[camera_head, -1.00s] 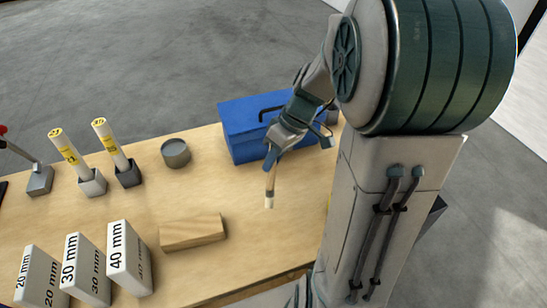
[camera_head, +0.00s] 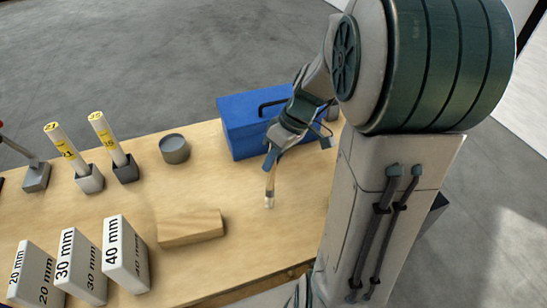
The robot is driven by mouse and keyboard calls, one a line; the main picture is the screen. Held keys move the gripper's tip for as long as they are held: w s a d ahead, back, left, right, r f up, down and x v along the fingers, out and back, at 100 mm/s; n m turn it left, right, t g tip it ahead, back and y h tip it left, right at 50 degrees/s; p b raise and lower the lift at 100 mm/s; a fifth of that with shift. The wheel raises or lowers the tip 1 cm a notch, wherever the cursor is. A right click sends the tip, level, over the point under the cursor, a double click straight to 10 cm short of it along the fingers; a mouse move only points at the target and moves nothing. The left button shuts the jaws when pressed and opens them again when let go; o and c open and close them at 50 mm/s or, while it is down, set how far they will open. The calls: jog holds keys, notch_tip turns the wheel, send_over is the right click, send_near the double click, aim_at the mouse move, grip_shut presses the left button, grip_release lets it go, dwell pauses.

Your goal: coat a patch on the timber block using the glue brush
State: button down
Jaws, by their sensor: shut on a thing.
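The timber block (camera_head: 190,228) lies flat on the wooden table, left of and below my gripper in the picture. My gripper (camera_head: 270,165) is shut on the glue brush (camera_head: 269,188). The brush hangs upright with its pale bristle end pointing down, to the right of the block and apart from it. Whether the bristle tip touches the table is hard to tell. The upper part of the brush handle is hidden by the gripper.
A blue toolbox (camera_head: 240,112) stands behind my gripper. A grey round tin (camera_head: 174,150) and yellow-labelled tubes in holders (camera_head: 126,172) stand at the back left. Boxes marked 20, 30 and 40 mm (camera_head: 126,256) stand at the front left. Table around the block (camera_head: 220,185) is clear.

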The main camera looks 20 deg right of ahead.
jog(key=shift+f+b, duration=0.3)
jog(key=shift+f, duration=0.1)
jog(key=shift+a, duration=0.1)
jog(key=shift+a, duration=0.5)
jog(key=a+b, duration=0.3)
jog(key=a, duration=1)
jog(key=shift+a+f, duration=0.2)
jog(key=shift+f, duration=0.1)
dwell(0.5)
jog(key=shift+d+b, duration=0.15)
jog(key=shift+b, duration=0.15)
jog(key=shift+d+f+b, duration=0.2)
jog(key=shift+d+b, duration=0.9)
jog(key=shift+d, duration=6.05)
